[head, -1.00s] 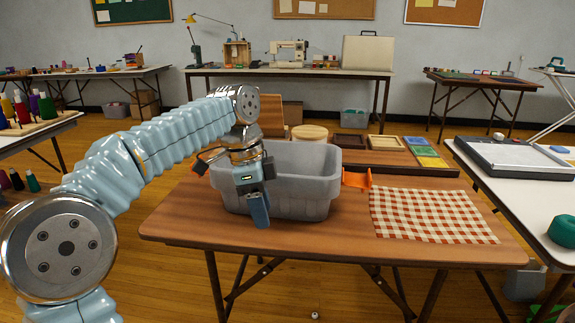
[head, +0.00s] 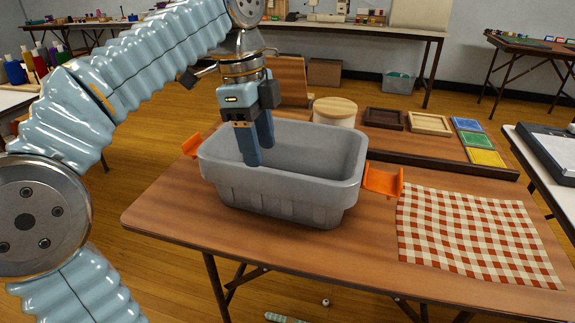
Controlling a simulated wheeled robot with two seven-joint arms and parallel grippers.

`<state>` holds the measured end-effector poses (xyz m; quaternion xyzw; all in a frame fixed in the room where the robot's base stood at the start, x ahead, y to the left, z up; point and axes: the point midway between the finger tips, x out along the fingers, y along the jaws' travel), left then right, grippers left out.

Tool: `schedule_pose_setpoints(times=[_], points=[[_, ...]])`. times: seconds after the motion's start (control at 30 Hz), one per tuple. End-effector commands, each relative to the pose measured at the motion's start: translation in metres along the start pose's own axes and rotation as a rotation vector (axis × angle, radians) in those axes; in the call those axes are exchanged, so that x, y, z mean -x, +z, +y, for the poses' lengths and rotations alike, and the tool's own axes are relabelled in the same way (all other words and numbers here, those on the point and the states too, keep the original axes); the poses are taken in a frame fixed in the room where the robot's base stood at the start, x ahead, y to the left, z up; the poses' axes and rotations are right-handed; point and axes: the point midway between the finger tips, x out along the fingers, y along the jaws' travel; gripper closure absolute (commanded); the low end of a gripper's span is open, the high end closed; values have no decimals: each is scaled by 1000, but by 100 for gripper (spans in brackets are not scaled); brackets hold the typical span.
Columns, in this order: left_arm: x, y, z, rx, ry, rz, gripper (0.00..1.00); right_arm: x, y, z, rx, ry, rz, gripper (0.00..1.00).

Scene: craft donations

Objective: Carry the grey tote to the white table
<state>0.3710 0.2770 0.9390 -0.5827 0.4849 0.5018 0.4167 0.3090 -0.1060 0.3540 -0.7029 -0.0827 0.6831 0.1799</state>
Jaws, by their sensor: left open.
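The grey tote (head: 280,196) stands upright on the brown folding table (head: 160,205). It has an orange handle at its left end (head: 191,145) and another at its right end (head: 383,182); its visible interior looks empty. My left gripper (head: 260,154) is open and points down over the tote's left part, apart from both handles. Its fingers overlap the tote's opening in the picture; I cannot tell whether they touch it. A white-topped table (head: 545,178) is partly in view at the right edge. My right gripper is not in view.
A red-and-white checked cloth (head: 475,238) lies right of the tote. Behind are a round wooden lidded container (head: 335,112), small frames (head: 430,124) and coloured squares (head: 472,140). A paper trimmer (head: 560,150) occupies part of the white top. The brown table's front left is clear.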

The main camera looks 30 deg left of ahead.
Motion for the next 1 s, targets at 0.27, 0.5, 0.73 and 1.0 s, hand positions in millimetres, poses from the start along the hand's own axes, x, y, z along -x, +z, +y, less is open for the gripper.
schedule_pose_setpoints(times=[0.27, 0.5, 0.73, 1.0], points=[[-34, 0, -1, 0, 0, 0, 49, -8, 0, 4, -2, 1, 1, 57], [-69, -1, -8, 0, 2, -1, 49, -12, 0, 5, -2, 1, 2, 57], [-84, -1, -8, 0, -2, 0, 49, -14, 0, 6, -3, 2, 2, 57], [-84, -1, -8, 0, -2, 0, 68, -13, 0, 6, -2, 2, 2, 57]])
